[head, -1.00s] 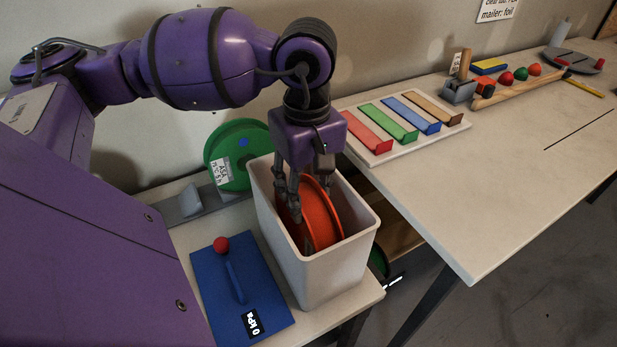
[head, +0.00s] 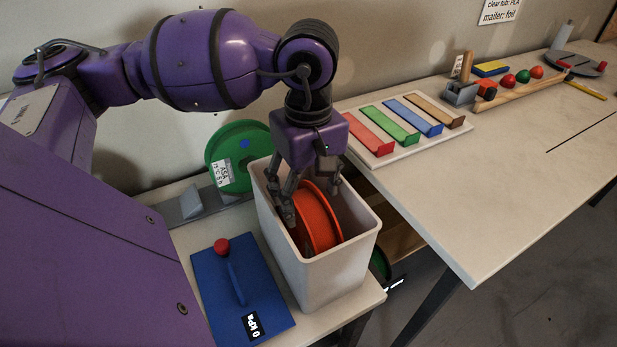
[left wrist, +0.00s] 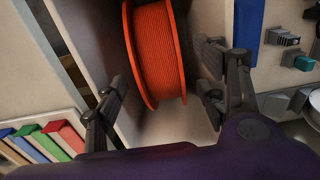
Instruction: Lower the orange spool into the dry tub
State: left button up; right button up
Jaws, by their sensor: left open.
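The orange spool (head: 320,217) stands on edge inside the white tub (head: 336,278), with its top below the rim. In the left wrist view the spool (left wrist: 160,50) shows its wound orange filament between two flanges. My left gripper (head: 312,203) reaches down into the tub's mouth from above. Its fingers are spread, one on each side of the spool, and in the left wrist view (left wrist: 160,95) there are gaps between them and the spool. The spool's lower part is hidden by the tub wall in the head view. My right gripper is not in view.
A blue plate with a red knob (head: 222,245) and a "0 kPa" display lies left of the tub. A green spool (head: 237,157) stands behind it. Right of the tub, a bench (head: 470,200) holds a rack of coloured strips (head: 405,124). A gap separates the two surfaces.

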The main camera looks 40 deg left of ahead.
pick_arm(q)
notch_tip(320, 180, up, 20)
jog(key=p, duration=0.5)
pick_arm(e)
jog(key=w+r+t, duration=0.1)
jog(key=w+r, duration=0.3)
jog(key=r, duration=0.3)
pick_arm(q)
jog(key=shift+f, duration=0.1)
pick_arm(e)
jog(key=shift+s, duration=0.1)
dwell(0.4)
